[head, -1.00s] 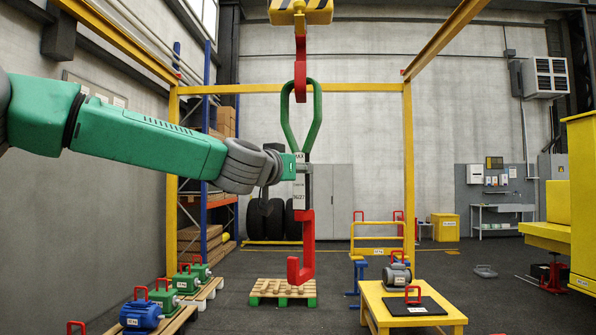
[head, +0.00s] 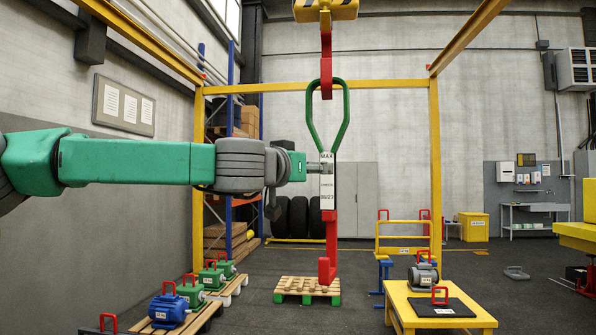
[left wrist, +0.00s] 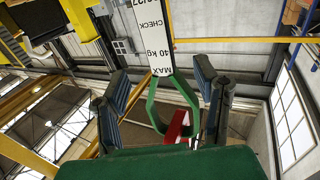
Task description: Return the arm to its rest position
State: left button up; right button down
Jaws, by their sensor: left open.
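A lifting piece hangs from the crane's red hook (head: 326,75). It has a green loop (head: 345,115), a white label plate (head: 327,185) reading MAX and a red lower hook (head: 328,250). My left gripper (head: 317,168) is at the left edge of the plate, with the arm reaching level from the left. In the left wrist view the open fingers (left wrist: 160,95) stand apart on either side of the plate (left wrist: 152,40) and green loop (left wrist: 172,95). Whether they touch the plate cannot be told. My right gripper is out of view.
A yellow gantry frame (head: 437,190) stands around the hanging piece. A pallet (head: 306,288) lies on the floor below. A yellow table (head: 405,312) with a motor is at right. Green and blue motors (head: 168,308) stand on pallets at lower left.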

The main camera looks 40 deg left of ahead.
pick_arm(q)
jog(key=s, duration=0.4)
jog(key=w+d+f+m+g+h+b, duration=0.15)
jog(key=d+f, duration=0.25)
jog(key=f, duration=0.8)
jog(key=w+d+f+g+b, duration=0.2)
jog(key=w+d+f, duration=0.15)
jog(key=f, duration=0.85)
jog(key=s+d+f+g+h+b, duration=0.1)
jog(key=s+d+f+g, duration=0.15)
jog(key=f, duration=0.95)
jog(key=s+d+f+g+b, duration=0.1)
jog(key=s+d+f, duration=0.2)
jog(key=f, duration=0.9)
jog(key=s+d+f+m+g+b, duration=0.1)
jog(key=s+f+g+b, duration=0.15)
jog(key=s+f, duration=0.65)
jog(key=s+f+g+b, duration=0.1)
jog(key=s+f+g, duration=0.35)
jog(key=f, duration=0.85)
jog(key=s+a+f+g+b, duration=0.1)
jog(key=s+f, duration=0.4)
jog(key=s, duration=0.4)
jog(key=s+a+f+g, duration=0.1)
jog(key=s+f+g, duration=0.1)
jog(key=s+f, duration=0.3)
jog(key=s, duration=0.4)
jog(key=shift+s+f+b, duration=0.25)
jog(key=shift+s+b, duration=0.1)
jog(key=shift+s, duration=0.05)
